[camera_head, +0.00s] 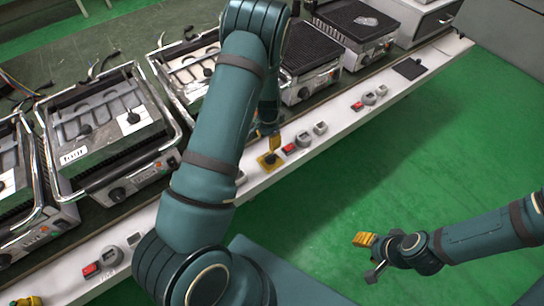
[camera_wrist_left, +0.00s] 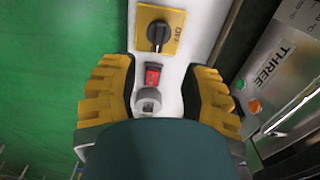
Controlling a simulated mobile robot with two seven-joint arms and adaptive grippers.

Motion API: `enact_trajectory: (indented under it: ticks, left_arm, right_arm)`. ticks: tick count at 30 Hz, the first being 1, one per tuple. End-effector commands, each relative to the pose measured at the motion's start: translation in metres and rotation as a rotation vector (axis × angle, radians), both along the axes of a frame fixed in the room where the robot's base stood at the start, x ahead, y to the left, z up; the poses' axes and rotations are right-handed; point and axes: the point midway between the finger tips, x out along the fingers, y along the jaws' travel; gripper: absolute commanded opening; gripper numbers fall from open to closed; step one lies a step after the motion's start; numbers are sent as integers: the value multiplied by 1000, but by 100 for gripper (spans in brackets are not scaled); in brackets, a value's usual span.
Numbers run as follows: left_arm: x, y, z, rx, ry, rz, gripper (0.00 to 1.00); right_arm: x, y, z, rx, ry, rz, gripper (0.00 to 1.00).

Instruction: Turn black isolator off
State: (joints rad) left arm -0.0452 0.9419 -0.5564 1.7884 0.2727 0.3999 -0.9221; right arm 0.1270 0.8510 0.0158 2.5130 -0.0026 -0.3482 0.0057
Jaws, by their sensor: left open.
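The black isolator (camera_head: 269,160) is a black rotary knob on a yellow square plate, set on the white front rail. In the left wrist view the isolator (camera_wrist_left: 158,36) is at the top, with "OFF" printed at the right of its plate. Its handle lies roughly up and down in that picture, across from the word. My left gripper (camera_head: 268,142) is just above the rail by the plate. In the left wrist view its yellow fingers (camera_wrist_left: 165,88) are spread and empty, with the isolator beyond them. My right gripper (camera_head: 366,246) hangs over the green floor; its finger gap is unclear.
A red switch (camera_wrist_left: 152,75) and a round grey socket (camera_wrist_left: 148,101) sit beside the isolator between the finger lines. The white rail (camera_head: 335,127) carries more switches. Contact grills (camera_head: 110,125) stand behind it, one labelled THREE. Green floor in front is clear.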

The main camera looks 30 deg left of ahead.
Motion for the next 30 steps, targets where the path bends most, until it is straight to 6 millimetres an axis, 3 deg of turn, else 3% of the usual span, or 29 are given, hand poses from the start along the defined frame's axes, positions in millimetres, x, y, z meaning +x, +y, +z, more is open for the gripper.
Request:
enact_trajectory:
  ticks: [6, 15, 21, 30]
  left_arm:
    - [-1, -1, -48, -2, 4, 0, 46]
    - [0, -1, -96, -1, 1, 1, 46]
    - [0, -1, -109, 0, 0, 0, 46]
    - [0, -1, -111, 0, -1, 0, 46]
  right_arm:
    - [2, 0, -11, -1, -5, -1, 47]
    - [4, -1, -21, -2, -9, -3, 47]
    - [5, -1, -23, -3, -11, -3, 47]
    - [5, -1, -23, -3, -11, -3, 47]
